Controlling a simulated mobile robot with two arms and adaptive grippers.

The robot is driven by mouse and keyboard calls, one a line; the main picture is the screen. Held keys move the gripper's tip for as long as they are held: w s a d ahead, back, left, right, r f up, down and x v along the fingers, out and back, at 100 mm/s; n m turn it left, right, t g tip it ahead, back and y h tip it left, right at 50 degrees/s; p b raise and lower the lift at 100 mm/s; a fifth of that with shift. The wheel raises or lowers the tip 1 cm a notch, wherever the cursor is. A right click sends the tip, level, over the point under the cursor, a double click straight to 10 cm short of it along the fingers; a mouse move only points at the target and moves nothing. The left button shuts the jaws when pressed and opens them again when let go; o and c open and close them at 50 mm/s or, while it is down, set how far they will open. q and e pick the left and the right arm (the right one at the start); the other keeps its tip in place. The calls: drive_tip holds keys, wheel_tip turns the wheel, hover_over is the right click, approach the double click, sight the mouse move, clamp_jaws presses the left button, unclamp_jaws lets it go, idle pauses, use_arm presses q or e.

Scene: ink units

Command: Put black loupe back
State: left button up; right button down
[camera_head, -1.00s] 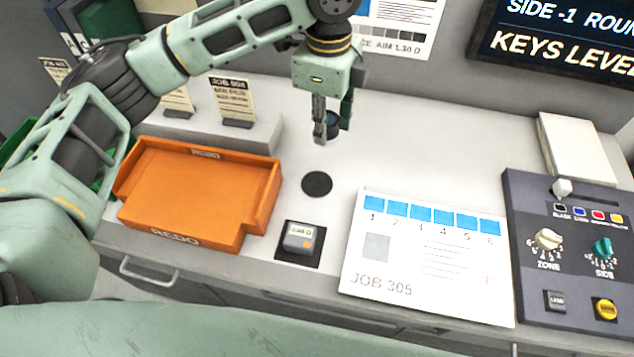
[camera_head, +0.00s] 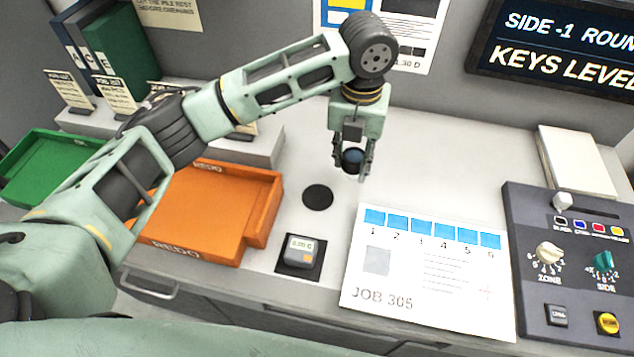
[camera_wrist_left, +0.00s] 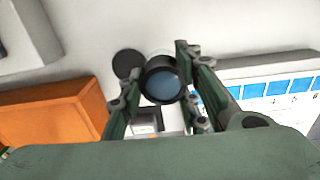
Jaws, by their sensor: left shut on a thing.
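My left gripper (camera_head: 353,165) is shut on the black loupe (camera_head: 352,158), a small dark cylinder with a bluish lens. It holds the loupe above the bench, up and to the right of the round black spot (camera_head: 318,197). In the left wrist view the loupe (camera_wrist_left: 163,82) sits between the two fingers, lens toward the camera. The black spot (camera_wrist_left: 128,63) shows there just beyond the loupe, at its upper left, bare. My right gripper is not in view.
An orange REDO tray (camera_head: 262,205) and a green tray (camera_head: 50,140) stand left. A small meter (camera_head: 299,251) sits on a dark pad. The JOB 305 sheet (camera_head: 400,293) lies in front. A control console (camera_head: 530,260) and white paper stack (camera_head: 577,160) are right. Bench behind is clear.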

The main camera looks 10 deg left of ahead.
use_arm(q)
drive_tip(key=p, duration=0.2)
hover_over(316, 196)
wheel_tip(316, 196, down, 4)
wheel_tip(316, 196, down, 4)
drive_tip(key=shift+p, duration=0.5)
drive_tip(key=shift+f, duration=0.1)
drive_tip(key=o, duration=0.7)
drive_tip(key=shift+f, duration=0.15)
drive_tip(key=o, duration=0.5)
drive_tip(key=shift+c, duration=0.2)
